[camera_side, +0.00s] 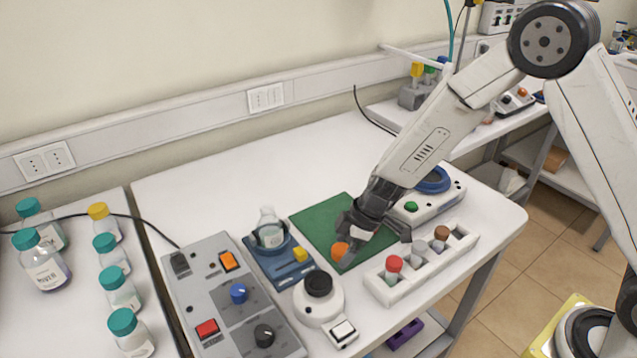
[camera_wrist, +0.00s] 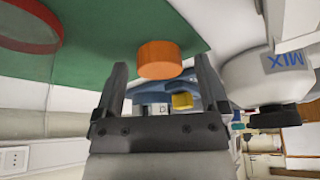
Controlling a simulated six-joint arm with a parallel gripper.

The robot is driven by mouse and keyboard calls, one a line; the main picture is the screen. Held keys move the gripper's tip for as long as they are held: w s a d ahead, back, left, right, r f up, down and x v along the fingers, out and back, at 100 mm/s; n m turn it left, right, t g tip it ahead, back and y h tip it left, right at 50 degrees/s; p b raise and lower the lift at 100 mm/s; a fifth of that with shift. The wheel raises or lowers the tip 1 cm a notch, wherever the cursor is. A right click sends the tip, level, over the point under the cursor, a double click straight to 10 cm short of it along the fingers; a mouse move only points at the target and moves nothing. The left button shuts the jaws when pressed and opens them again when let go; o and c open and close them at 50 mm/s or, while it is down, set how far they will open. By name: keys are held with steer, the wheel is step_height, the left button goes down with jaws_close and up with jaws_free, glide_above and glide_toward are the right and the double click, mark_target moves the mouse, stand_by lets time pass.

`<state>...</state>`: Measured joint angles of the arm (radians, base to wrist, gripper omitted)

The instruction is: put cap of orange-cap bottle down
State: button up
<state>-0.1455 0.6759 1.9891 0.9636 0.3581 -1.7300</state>
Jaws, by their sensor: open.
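The orange cap (camera_side: 340,252) is at the front edge of the green mat (camera_side: 318,222); it appears to rest there. My gripper (camera_side: 372,232) is open just above and to the right of the cap in the side view. In the wrist view the orange cap (camera_wrist: 158,58) shows between and just beyond the spread fingertips (camera_wrist: 162,68), with gaps on both sides. No bottle that clearly belongs to this cap is seen.
A white rack (camera_side: 440,258) with red-, grey- and brown-topped vials stands close right of my gripper. A round white mixer (camera_side: 319,300) and a blue holder with a flask (camera_side: 270,232) are at the left. The table's back left is clear.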

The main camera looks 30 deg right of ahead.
steer(key=v, duration=1.2)
stand_by(0.3)
steer(key=shift+d, duration=0.1)
stand_by(0.4)
steer(key=s+d+m+h, duration=0.1)
steer(key=s+d+m, duration=0.1)
steer(key=s+m, duration=0.1)
steer(key=s+d+m+h, duration=0.1)
steer(key=s+d+m, duration=0.1)
steer(key=s+m, duration=0.1)
steer(key=s+d+f+m+h, duration=0.1)
steer(key=s+d+m, duration=0.1)
steer(key=s, duration=0.3)
steer(key=shift+s+d+m, duration=0.1)
steer(key=shift+d+m, duration=0.3)
steer(key=shift+m, duration=0.4)
steer(key=shift+s+d+f+m+h, duration=0.1)
steer(key=shift+s+d+m+h, duration=0.1)
steer(key=shift+s+m, duration=0.25)
steer(key=shift+s+d+f+m+h, duration=0.1)
steer(key=shift+s+d+m, duration=0.1)
steer(key=shift+s+m, duration=0.2)
